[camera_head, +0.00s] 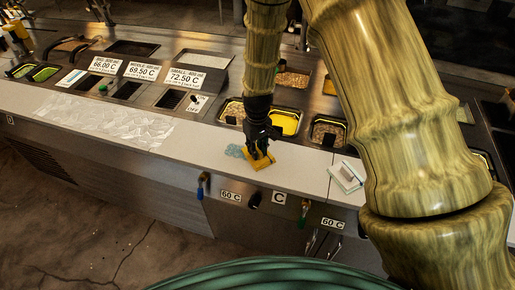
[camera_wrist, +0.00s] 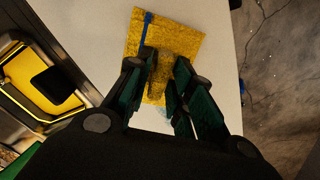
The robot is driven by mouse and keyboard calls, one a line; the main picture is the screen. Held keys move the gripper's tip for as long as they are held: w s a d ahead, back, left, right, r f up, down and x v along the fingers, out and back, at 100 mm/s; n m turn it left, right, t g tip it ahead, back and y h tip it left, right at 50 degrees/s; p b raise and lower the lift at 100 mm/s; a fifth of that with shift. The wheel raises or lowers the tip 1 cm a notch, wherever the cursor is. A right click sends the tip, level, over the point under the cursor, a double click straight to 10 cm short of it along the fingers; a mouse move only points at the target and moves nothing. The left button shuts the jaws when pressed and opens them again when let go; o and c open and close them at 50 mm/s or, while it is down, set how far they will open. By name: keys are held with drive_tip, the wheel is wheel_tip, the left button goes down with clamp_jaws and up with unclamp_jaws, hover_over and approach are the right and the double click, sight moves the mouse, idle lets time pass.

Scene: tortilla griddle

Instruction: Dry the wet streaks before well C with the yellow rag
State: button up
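The yellow rag (camera_head: 259,162) lies on the pale counter ledge in front of the wells, above the front label C (camera_head: 306,200). Bluish wet streaks (camera_head: 234,151) show on the ledge just left of the rag. My gripper (camera_head: 260,147) is over the rag, pointing down. In the wrist view the rag (camera_wrist: 190,45) has a blue strip on one side, and a raised fold of it stands between the fingers of my gripper (camera_wrist: 165,66). The fingers look closed on this fold. Any streaks under the rag are hidden.
Yellow-rimmed food wells (camera_head: 286,121) lie behind the rag. A small pad with a grey block (camera_head: 347,175) sits on the ledge to the right. A crumpled clear sheet or smear (camera_head: 105,121) covers the left ledge. Knobs and levers hang along the front face.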

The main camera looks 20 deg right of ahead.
drive_tip(key=shift+c, duration=0.5)
clamp_jaws()
drive_tip(key=shift+o, duration=0.5)
unclamp_jaws()
drive_tip(key=shift+r+p, duration=0.3)
drive_tip(key=shift+r, duration=0.05)
clamp_jaws()
drive_tip(key=shift+a, duration=0.15)
